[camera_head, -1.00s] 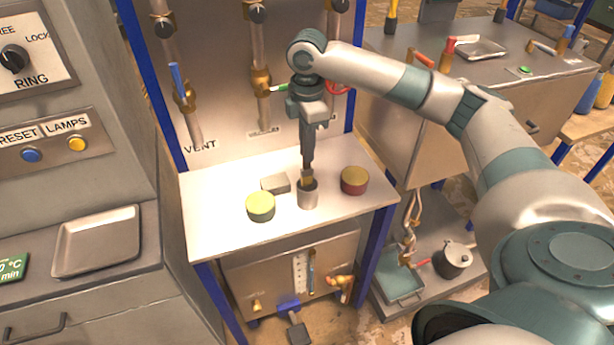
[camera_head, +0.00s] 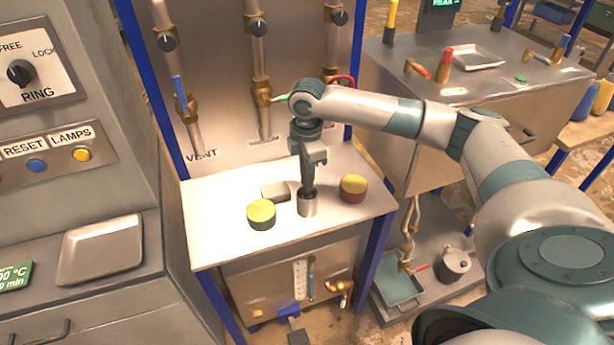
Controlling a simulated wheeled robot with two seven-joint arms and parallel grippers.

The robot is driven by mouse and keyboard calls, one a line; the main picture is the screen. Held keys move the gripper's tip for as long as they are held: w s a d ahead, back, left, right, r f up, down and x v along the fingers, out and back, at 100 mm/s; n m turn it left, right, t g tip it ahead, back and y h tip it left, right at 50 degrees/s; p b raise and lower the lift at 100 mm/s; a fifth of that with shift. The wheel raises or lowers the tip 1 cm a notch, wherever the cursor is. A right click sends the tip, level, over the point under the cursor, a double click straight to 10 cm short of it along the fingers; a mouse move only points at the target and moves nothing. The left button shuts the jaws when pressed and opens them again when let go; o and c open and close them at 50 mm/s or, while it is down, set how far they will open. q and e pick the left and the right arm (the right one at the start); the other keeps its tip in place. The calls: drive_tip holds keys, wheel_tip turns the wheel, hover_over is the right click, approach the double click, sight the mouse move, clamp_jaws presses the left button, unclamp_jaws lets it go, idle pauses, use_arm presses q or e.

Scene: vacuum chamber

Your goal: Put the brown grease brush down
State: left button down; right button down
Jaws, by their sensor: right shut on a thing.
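My right gripper (camera_head: 308,188) is shut and points straight down at a small grey metal cup (camera_head: 307,206) on the white shelf (camera_head: 240,235). Its fingertips are at the cup's mouth. The brown grease brush is mostly hidden by the fingers and the cup; I cannot make out its handle or bristles clearly now. I cannot tell whether the brush touches the cup's bottom. My left gripper is not in view.
A dark tin with a yellow top (camera_head: 261,214) stands left of the cup, and a red tin with a yellow top (camera_head: 353,188) stands right. A small grey block (camera_head: 275,191) lies behind. Pipes and valves (camera_head: 262,92) line the panel behind my gripper.

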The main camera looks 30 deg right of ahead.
drive_tip(key=shift+f, duration=0.1)
drive_tip(key=c, duration=1.8)
unclamp_jaws()
drive_tip(key=shift+w+r+b, duration=0.1)
drive_tip(key=shift+r+b, duration=0.25)
drive_tip(key=shift+r, duration=0.45)
wheel_tip(320, 180, up, 9)
drive_tip(key=b, duration=0.2)
drive_tip(key=shift+r+b, duration=0.1)
drive_tip(key=shift+b, duration=0.2)
drive_tip(key=shift+r, duration=0.65)
drive_tip(key=shift+f, duration=0.1)
